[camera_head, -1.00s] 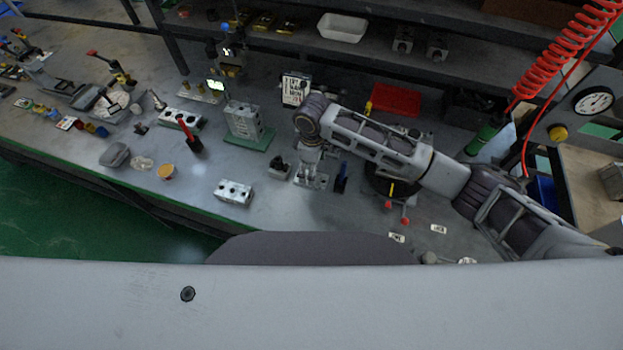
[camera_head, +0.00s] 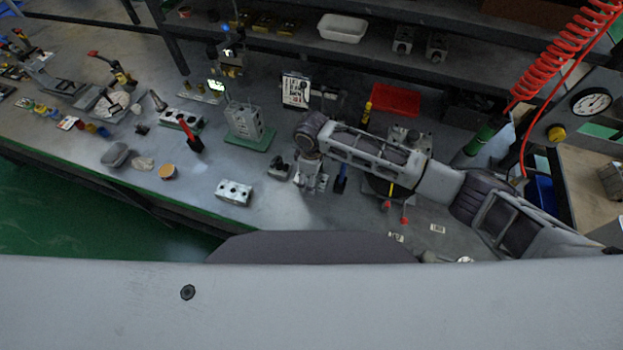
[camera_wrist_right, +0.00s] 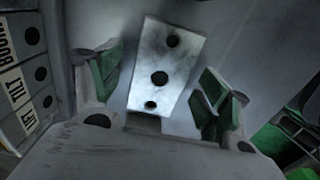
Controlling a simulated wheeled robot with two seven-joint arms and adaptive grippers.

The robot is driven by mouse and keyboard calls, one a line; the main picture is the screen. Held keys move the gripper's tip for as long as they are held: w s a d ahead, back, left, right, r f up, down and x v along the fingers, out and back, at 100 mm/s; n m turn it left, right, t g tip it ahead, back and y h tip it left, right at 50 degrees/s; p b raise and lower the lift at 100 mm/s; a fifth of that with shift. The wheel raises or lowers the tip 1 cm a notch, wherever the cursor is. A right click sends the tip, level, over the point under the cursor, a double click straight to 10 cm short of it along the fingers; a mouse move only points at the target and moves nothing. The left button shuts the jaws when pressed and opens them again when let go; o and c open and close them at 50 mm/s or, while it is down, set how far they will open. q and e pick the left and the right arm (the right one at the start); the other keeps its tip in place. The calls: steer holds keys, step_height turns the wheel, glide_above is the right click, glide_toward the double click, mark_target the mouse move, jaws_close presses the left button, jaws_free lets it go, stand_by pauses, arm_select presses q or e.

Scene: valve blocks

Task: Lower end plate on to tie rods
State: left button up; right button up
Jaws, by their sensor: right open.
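A pale metal plate with three holes (camera_wrist_right: 165,65), which looks like the end plate, lies between the fingers of my right gripper (camera_wrist_right: 160,92) in the right wrist view. The green-padded fingers are spread, with a gap to the plate on each side. In the head view my right gripper (camera_head: 310,178) points down low over the bench and mostly hides what is under it. A grey block stack (camera_head: 243,121) stands on a green base to its left, with thin rods rising at its top. My left gripper is out of view.
A holed metal block (camera_head: 234,192) lies left of my right gripper. A small dark-topped block (camera_head: 279,168) is close beside it. A labelled sign (camera_head: 296,90) stands behind, and a blue-handled tool (camera_head: 341,178) is to the right. A red tray (camera_head: 396,100) sits farther back.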

steer(key=c, duration=1.3)
steer(key=shift+r, duration=0.15)
step_height(320, 180, up, 10)
stand_by(0.4)
